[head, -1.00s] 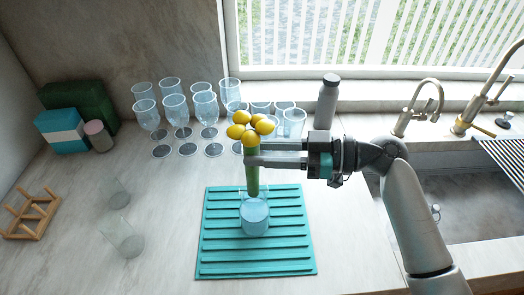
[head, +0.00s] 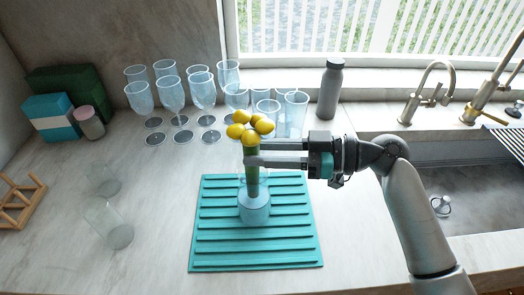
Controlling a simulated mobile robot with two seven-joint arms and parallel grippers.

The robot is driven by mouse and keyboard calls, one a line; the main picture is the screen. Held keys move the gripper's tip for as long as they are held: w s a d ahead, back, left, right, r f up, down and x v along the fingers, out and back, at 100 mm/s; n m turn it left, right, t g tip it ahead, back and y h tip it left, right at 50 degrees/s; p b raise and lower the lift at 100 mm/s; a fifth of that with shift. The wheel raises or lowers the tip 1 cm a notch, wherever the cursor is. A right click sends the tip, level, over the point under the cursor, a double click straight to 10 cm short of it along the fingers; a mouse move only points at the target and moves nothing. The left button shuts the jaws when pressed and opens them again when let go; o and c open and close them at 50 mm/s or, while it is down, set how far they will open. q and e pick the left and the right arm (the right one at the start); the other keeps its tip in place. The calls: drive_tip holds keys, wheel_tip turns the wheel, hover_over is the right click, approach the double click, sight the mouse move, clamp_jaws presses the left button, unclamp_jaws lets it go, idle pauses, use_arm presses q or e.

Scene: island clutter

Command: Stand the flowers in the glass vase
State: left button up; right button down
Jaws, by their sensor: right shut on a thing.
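The flowers (head: 252,128) are a bunch of yellow heads on a thick green stem bundle. My right gripper (head: 254,162) comes in from the right and is shut on the green stems below the heads. The flowers are upright, with the lower stems at the mouth of the glass vase (head: 255,210). The stem ends appear to be inside the vase's upper part, though the exact depth is hard to tell. The vase stands upright on a teal ribbed mat (head: 215,245). My left gripper is not in view.
Several stemmed glasses (head: 172,92) and tumblers (head: 296,112) stand close behind the mat. A grey bottle (head: 329,90) is at the back. Two clear glasses (head: 118,236) are at the left, near a wooden rack (head: 18,203). A sink (head: 470,190) lies right.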

drive_tip(key=shift+f, duration=0.35)
drive_tip(key=shift+c, duration=2.4)
unclamp_jaws()
drive_tip(key=b+v, duration=0.3)
drive_tip(key=v, duration=1.2)
drive_tip(key=shift+d, duration=0.15)
